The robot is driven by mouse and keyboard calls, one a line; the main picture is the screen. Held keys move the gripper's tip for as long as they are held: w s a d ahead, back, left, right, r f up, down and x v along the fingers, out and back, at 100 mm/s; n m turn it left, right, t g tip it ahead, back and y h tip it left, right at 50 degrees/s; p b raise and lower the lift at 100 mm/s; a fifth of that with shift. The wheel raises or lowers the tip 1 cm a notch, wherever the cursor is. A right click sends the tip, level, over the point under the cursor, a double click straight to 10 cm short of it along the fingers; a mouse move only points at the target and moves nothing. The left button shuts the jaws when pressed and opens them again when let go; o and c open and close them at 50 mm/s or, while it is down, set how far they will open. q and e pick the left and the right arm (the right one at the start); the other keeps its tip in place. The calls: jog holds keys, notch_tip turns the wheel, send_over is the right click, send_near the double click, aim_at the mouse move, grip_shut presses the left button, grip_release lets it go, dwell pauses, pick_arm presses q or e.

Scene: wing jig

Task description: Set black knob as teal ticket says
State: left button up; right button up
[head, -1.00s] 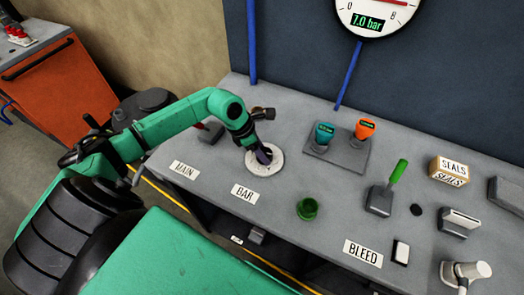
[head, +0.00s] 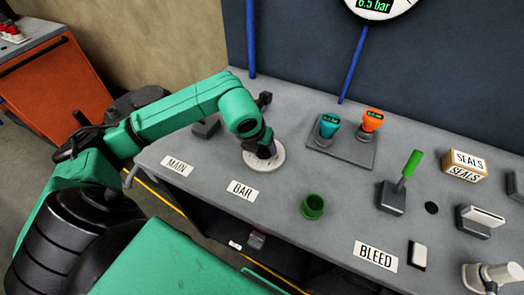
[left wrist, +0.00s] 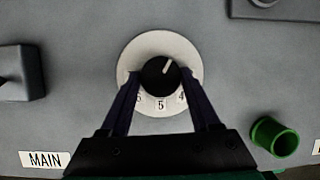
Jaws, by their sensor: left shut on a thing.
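The black knob (left wrist: 157,78) sits in the middle of a white round dial (left wrist: 160,45) in the left wrist view. Its white mark points up and slightly right; the numbers 6, 5 and 4 show on the near rim. My left gripper (left wrist: 160,74) is shut on the knob, one finger on each side. In the head view my left gripper (head: 262,152) hides the knob above the white dial (head: 278,162). My right gripper is not in view.
The gauge (head: 378,5) at the top reads 6.5 bar. A green cup (head: 313,207), a green-handled lever (head: 411,165) and a SEALS box (head: 465,165) are to the right. BAR (head: 242,190) labels the dial.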

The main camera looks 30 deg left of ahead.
aim_at(264, 159)
pick_arm(q)
jog(key=n+y+b, duration=0.1)
jog(key=n+b, duration=0.1)
jog(key=n, duration=0.1)
jog(key=shift+w+d, duration=0.1)
jog(key=shift+d, duration=0.05)
jog(key=shift+n+g+y+b, duration=0.3)
jog(key=shift+n+y+b, duration=0.2)
jog(key=shift+n+b, duration=0.65)
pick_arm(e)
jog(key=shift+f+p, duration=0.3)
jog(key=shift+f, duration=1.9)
pick_arm(q)
jog(key=shift+n, duration=0.35)
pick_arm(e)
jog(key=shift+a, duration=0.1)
pick_arm(q)
jog(key=o, duration=1.4)
jog(key=shift+c, duration=0.2)
jog(key=v, duration=0.5)
jog(key=shift+r, duration=0.15)
jog(key=p+v, duration=0.3)
jog(key=v, duration=0.6)
jog(key=shift+d+r+p, duration=0.2)
jog(key=shift+p, duration=0.2)
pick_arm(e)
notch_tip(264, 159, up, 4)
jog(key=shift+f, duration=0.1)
